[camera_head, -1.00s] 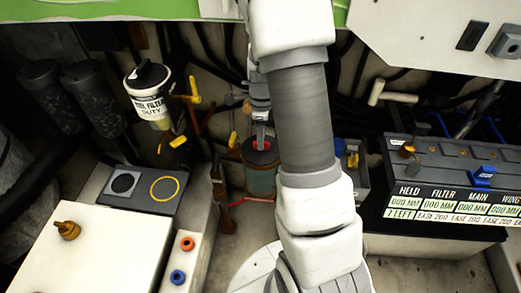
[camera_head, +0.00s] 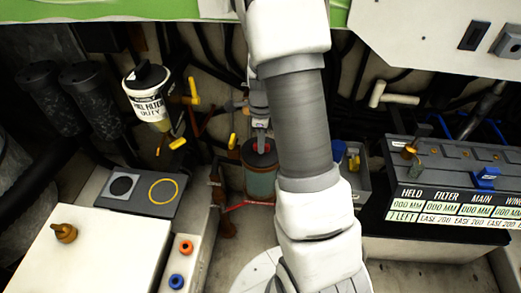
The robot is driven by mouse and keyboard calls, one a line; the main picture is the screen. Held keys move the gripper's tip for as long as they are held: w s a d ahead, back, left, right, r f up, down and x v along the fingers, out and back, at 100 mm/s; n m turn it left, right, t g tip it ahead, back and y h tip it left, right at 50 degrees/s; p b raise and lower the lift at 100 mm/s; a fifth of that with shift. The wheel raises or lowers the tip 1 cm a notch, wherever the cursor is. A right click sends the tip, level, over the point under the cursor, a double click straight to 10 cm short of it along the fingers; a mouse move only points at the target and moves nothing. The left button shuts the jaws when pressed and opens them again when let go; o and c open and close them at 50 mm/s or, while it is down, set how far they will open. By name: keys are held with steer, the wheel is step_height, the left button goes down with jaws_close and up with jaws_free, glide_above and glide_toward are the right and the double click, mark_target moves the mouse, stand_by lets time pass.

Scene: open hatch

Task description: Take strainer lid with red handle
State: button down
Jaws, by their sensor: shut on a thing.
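The strainer (camera_head: 260,182) is a teal, see-through cylinder with a dark lid (camera_head: 249,152) on top. It stands at the centre, just left of my arm. A bit of red from the lid's handle (camera_head: 260,146) shows at the middle of the lid. My gripper (camera_head: 260,136) points down at the lid's centre and is shut on the red handle. The arm hides the strainer's right edge. The lid still appears to sit on the cylinder; I cannot tell whether there is a gap.
A white-labelled fuel filter (camera_head: 152,104) hangs at the left, with yellow valve handles (camera_head: 192,92) beside it. A grey panel with a yellow ring (camera_head: 163,190) lies lower left. A battery-like box (camera_head: 455,185) stands at the right. Pipes crowd the back.

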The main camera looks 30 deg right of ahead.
steer(key=shift+r+p, duration=0.8)
stand_by(0.4)
steer(key=shift+r+p, duration=1.6)
steer(key=shift+r, duration=0.15)
